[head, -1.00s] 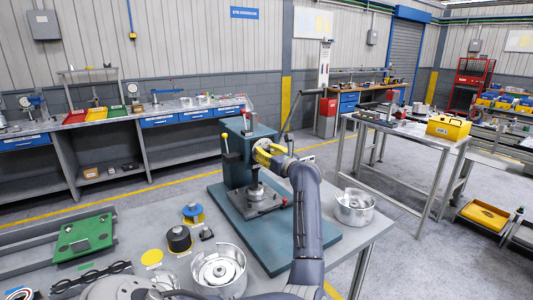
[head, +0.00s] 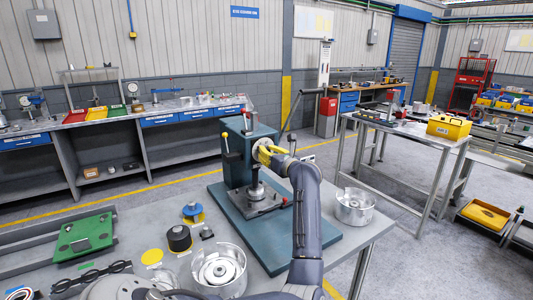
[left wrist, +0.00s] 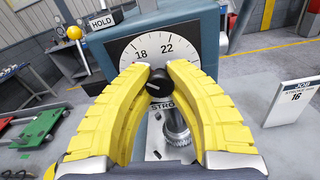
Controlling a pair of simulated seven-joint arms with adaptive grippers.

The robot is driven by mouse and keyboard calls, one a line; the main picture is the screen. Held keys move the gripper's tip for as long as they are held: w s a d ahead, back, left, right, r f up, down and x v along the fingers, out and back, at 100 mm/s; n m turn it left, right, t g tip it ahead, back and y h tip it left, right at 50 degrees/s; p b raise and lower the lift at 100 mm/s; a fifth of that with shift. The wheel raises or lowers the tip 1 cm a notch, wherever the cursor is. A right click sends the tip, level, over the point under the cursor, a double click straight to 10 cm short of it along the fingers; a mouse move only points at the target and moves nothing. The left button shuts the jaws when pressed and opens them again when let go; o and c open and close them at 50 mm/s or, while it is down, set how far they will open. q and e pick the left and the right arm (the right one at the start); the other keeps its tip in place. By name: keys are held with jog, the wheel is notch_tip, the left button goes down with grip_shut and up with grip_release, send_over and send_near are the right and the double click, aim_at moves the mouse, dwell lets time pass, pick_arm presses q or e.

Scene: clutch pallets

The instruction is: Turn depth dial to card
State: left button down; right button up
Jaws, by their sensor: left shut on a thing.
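The depth dial is a pale scale plate (left wrist: 127,50) on the teal press, with 18 and 22 readable in the left wrist view. Its black knob (left wrist: 159,84) has a pale mark; exactly where it points is hard to tell. My left gripper (left wrist: 160,80) has yellow ribbed fingers closed on the knob from both sides. In the head view the left gripper (head: 264,153) is at the press's upper right side, and the dial face is hidden. The white job card (left wrist: 293,100) stands at the right and reads 16. My right gripper is not in view.
The teal press (head: 234,150) stands on a teal base plate (head: 222,201) on the grey bench. Metal housings (head: 354,207) and a green pallet (head: 86,237) lie around.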

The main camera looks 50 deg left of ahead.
pick_arm(q)
jog(key=shift+r, duration=0.3)
jog(key=c, duration=1.5)
grip_release()
jog(key=shift+d, duration=0.15)
jog(key=o, duration=0.4)
jog(key=shift+f, duration=0.1)
jog(key=shift+f, duration=0.1)
jog(key=s+d, duration=0.1)
jog(key=d, duration=1)
jog(key=shift+s+d, duration=0.4)
jog(key=shift+o, duration=0.2)
